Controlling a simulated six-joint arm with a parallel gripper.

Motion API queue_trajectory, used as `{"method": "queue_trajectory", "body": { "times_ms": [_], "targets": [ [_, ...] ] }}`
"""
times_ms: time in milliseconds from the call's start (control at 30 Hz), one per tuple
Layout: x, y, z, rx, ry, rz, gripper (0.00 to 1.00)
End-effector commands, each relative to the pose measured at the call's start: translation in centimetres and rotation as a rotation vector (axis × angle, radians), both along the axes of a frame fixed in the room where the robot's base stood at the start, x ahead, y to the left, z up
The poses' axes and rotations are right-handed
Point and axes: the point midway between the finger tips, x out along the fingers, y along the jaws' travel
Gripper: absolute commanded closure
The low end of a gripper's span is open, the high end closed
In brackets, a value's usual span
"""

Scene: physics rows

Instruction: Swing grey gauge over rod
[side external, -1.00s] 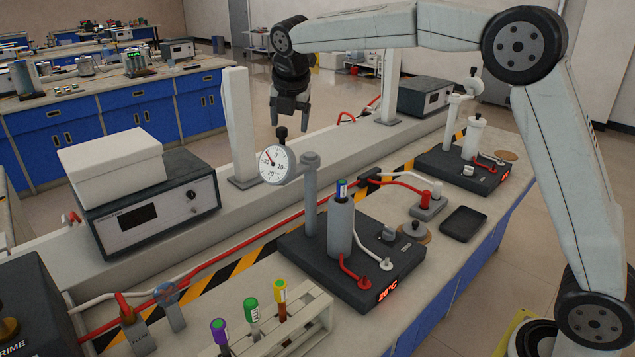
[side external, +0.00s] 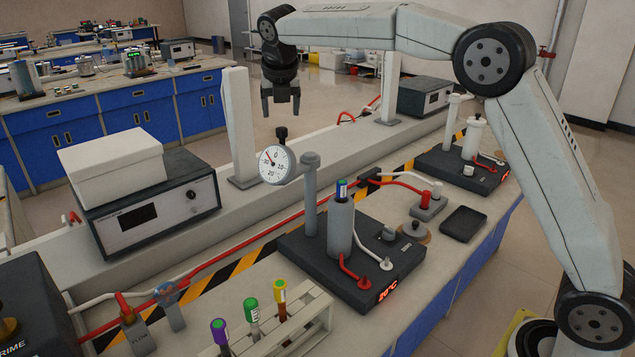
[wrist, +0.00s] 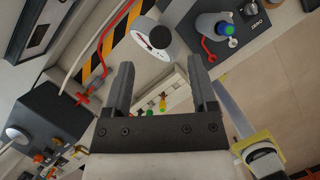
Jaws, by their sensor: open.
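The grey gauge (side external: 273,165) has a white dial and sits on a short arm to the left of a grey post (side external: 311,200). A black knob (side external: 282,133) stands above it; the wrist view shows the knob too (wrist: 161,41). A grey upright cylinder (side external: 341,228) with a blue-topped piece stands right of the post on a dark base; it may be the rod. It also shows in the wrist view (wrist: 211,22). The gauge is not over this cylinder. My gripper (side external: 281,108) is open and empty, pointing down above the knob, apart from it.
A rack (side external: 290,330) of colour-capped tubes stands in front. A dark control box (side external: 150,205) carrying a white box (side external: 112,160) is at left. A white upright (side external: 238,125) stands close left of the gripper. Red and white hoses cross the bench. A similar station (side external: 462,165) stands farther right.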

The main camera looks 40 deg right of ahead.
Motion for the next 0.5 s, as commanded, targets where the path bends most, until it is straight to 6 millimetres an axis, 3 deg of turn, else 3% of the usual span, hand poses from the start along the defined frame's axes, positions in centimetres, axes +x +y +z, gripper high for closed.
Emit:
{"method": "queue_trajectory", "body": {
  "times_ms": [300,500],
  "targets": [
    [1.2,-0.9,-3.6,-0.001,0.001,-0.003,0.26],
    [1.6,-1.2,-4.9,0.000,-0.001,-0.003,0.26]
  ]
}}
